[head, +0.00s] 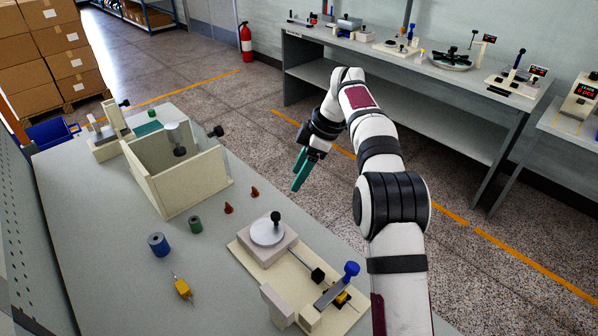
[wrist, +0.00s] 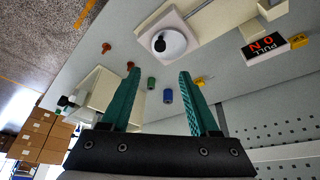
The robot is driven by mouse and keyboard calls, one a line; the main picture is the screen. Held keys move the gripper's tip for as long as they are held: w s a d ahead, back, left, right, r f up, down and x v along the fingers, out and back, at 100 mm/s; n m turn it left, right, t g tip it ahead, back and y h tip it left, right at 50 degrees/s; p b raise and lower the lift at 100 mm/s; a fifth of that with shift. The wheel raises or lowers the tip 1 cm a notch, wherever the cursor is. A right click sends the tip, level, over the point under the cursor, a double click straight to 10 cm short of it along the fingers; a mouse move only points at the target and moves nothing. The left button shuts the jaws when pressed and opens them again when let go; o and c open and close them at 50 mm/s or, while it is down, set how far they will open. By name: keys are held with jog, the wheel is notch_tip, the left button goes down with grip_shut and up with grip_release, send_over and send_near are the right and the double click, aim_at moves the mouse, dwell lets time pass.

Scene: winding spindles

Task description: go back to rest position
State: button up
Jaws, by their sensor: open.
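My gripper (head: 301,170) is at the end of the white arm, in the air beside the right edge of the grey table, over the floor in the head view. Its two teal fingers are apart, with nothing between them. In the wrist view the gripper (wrist: 158,72) is open, and the table top shows beyond the fingertips. A winding fixture (head: 266,233) with a round silver disc and black knob sits on the table, to the lower left of the gripper. The disc shows in the wrist view too.
A cream open box (head: 185,185), a blue spool (head: 159,245), a green spool (head: 195,225), two small red pieces (head: 229,208) and a yellow piece (head: 183,289) are on the table (head: 90,230). A blue-handled lever (head: 350,271) stands at the fixture's front. A grey bench (head: 400,100) stands behind.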

jog(key=s+d+r+m+h, duration=0.1)
jog(key=s+d+r+m, duration=0.25)
jog(key=s+m, duration=0.5)
jog(key=s+d+r+m, duration=0.2)
jog(key=s+r+m, duration=0.25)
jog(key=s, duration=0.75)
jog(key=s+d+f+m, duration=0.1)
jog(key=s+f+m, duration=0.3)
jog(key=s, duration=0.6)
jog(key=s+d+f+m+h, duration=0.1)
jog(key=s+f+m, duration=0.3)
jog(key=s, duration=0.6)
jog(key=d+m, duration=0.1)
jog(key=m, duration=0.1)
jog(key=shift+m+h, duration=0.3)
